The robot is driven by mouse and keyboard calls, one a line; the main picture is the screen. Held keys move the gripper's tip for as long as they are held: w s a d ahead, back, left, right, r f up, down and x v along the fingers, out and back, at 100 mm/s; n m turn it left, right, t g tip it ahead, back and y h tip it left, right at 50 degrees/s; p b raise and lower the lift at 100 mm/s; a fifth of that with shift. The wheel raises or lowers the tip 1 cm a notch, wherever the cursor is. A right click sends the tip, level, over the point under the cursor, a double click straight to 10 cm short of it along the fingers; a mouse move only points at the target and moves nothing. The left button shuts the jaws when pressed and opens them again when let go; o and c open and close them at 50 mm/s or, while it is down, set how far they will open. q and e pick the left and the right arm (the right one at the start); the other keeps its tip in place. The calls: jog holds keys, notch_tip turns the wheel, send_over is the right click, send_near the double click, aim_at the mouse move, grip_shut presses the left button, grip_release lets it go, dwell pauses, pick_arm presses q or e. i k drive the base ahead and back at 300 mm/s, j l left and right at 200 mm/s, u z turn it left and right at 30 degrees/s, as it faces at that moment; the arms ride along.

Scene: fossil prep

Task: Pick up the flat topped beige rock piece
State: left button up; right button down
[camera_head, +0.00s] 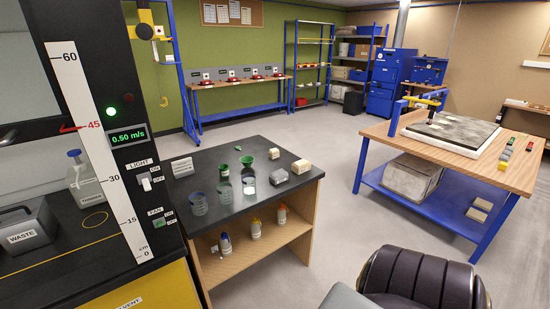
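A black-topped bench (222,213) stands in front of me. Near its right edge lies a beige block-like rock piece (301,166) that looks fairly flat on top. A smaller beige piece (274,153) lies behind it to the left. A grey, rounder rock piece (279,177) lies just left of the larger beige one. The pieces are small in view, so their exact top shapes are hard to tell. Neither of my grippers shows in this view.
Bottles (255,228) stand on the shelf below. A fume cupboard (150,150) is at left. A wooden-topped blue table (450,160) is at right, with open floor between.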

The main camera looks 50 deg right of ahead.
aim_at(301, 166)
jog(key=z, duration=1.85)
